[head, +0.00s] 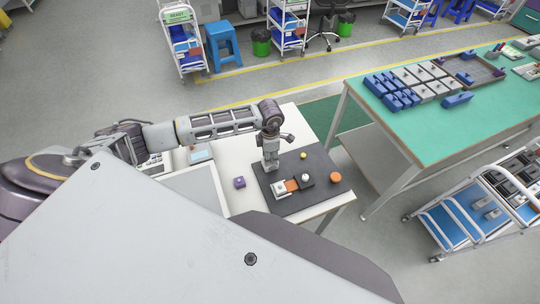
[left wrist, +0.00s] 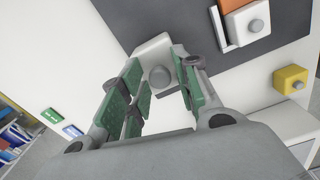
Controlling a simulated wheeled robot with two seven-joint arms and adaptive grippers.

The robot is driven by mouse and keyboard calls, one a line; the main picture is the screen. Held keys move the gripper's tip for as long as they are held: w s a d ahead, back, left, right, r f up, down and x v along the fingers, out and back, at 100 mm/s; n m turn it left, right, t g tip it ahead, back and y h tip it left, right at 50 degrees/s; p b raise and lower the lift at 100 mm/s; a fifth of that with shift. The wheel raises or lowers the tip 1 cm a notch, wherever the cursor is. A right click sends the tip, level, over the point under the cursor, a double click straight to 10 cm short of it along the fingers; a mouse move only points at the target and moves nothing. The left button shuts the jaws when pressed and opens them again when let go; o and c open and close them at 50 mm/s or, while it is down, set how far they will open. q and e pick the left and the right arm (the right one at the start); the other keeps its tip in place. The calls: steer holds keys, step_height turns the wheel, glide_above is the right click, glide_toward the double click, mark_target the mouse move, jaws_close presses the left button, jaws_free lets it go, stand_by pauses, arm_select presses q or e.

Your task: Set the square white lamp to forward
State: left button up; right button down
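My left gripper (head: 270,167) reaches down over the dark mat (head: 322,162) on the white table in the head view. In the left wrist view its green-padded fingers (left wrist: 160,92) are apart. A white block with a round grey knob (left wrist: 160,76) shows between and beyond them; I cannot tell whether they touch it. In the head view a white block (head: 280,189) stands beside an orange piece (head: 293,185). I cannot tell which block is the lamp. My right gripper is not in view.
A purple block (head: 239,182) sits left of the mat. A green-topped table (head: 440,130) stands to the right.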

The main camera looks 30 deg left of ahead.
arm_select(q)
jaws_close()
steer(key=shift+d, duration=0.1)
steer(key=shift+s+d+f, duration=0.1)
steer(key=shift+s+d, duration=1.4)
steer(key=shift+d, duration=0.05)
steer(key=shift+o, duration=2)
jaws_free()
steer(key=shift+d, duration=0.1)
steer(key=shift+r, duration=0.2)
